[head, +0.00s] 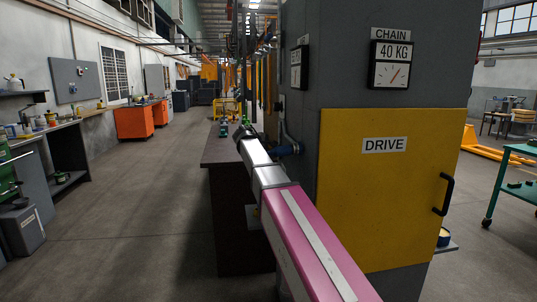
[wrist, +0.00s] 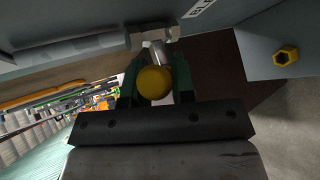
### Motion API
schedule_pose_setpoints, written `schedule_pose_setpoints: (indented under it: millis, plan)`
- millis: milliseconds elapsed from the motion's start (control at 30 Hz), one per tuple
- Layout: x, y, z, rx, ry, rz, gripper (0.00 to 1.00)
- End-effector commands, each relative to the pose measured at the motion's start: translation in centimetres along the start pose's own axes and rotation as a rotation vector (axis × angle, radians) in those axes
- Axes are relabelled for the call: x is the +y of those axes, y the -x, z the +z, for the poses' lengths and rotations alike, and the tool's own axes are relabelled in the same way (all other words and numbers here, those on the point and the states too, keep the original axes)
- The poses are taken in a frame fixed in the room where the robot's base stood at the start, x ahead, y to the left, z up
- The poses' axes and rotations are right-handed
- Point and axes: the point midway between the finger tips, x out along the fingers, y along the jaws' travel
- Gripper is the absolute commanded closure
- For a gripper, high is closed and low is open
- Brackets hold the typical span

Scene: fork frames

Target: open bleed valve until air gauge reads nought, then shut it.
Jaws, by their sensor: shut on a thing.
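In the wrist view, my gripper (wrist: 155,78) has its two green fingers on either side of a round yellow knob (wrist: 154,84) and is shut on it. The knob sits on a silver stem and metal fitting (wrist: 150,42) against a grey surface. A white label (wrist: 199,8), partly cut off, beginning "BL", is beside it. In the head view my arm reaches along the grey cabinet's left side, and the grip itself is not clear. A small dial (head: 299,68) on that side face is steeply angled; its reading and label cannot be made out.
The grey cabinet (head: 300,25) has a front dial (head: 390,64) marked CHAIN, 40 KG, and a yellow DRIVE door (head: 390,215) with a black handle. A dark bench (head: 235,220) stands under my arm. A yellow hexagonal piece (wrist: 285,56) shows in the wrist view.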

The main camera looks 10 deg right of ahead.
Motion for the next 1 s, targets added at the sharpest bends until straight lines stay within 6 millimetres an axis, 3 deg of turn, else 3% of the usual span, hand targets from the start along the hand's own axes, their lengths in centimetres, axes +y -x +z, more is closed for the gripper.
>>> schedule_pose_setpoints:
  millis: [400, 1000]
  plan:
    - [2.5, 0.0, -0.9, -0.068, 0.241, -0.241, 1.00]
    - [3.3, -0.2, -1.2, -0.104, 0.370, -0.368, 1.00]
